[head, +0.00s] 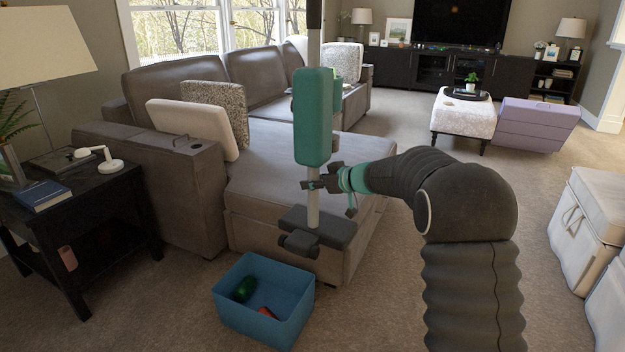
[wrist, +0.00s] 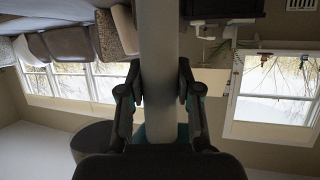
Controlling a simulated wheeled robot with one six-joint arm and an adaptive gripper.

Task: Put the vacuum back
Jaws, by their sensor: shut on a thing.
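The vacuum (head: 313,118) is an upright stick type with a teal body, a grey tube and a dark floor head. It stands out upright in front of the sofa in the head view. My gripper (head: 318,185) is shut on the grey tube just below the teal body. In the wrist view the pale tube (wrist: 158,60) runs between the two fingers of my gripper (wrist: 160,95). The dark floor head (head: 316,228) hangs above and behind the blue bin in the picture. I cannot tell whether it touches anything. No vacuum dock is recognisable in view.
A blue bin (head: 298,328) with a green and a red item stands on the carpet. The grey sofa (head: 290,165) is behind the vacuum. A black side table (head: 115,212) is at left. A purple case (head: 535,125) and white ottoman (head: 462,112) stand at right rear. Open carpet lies between.

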